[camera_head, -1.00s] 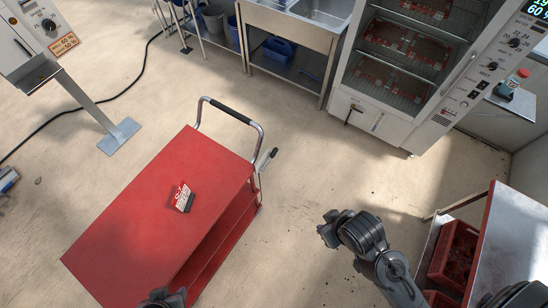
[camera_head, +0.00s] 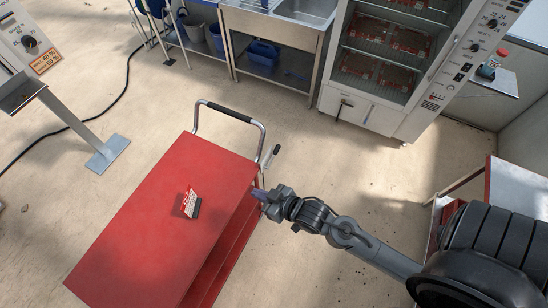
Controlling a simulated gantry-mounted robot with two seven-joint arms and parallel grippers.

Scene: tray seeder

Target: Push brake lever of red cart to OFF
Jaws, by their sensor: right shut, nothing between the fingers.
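The red cart (camera_head: 152,232) stands at the lower left, with a flat red top, a lower shelf and a bent metal push handle (camera_head: 230,112) with a dark grip. The brake lever (camera_head: 270,156) is a short metal bar with a dark tip beside the handle's right post, slanting up to the right. My right gripper (camera_head: 261,194) is shut and empty. In the picture it is just below the lever, by the cart's right edge; no contact with the lever shows. My left gripper is out of view.
A small red and white card (camera_head: 190,203) stands on the cart top. A white cabinet (camera_head: 362,113) with glass-fronted racks and a steel sink bench (camera_head: 275,28) line the back. A post on a metal foot (camera_head: 107,154) stands at left.

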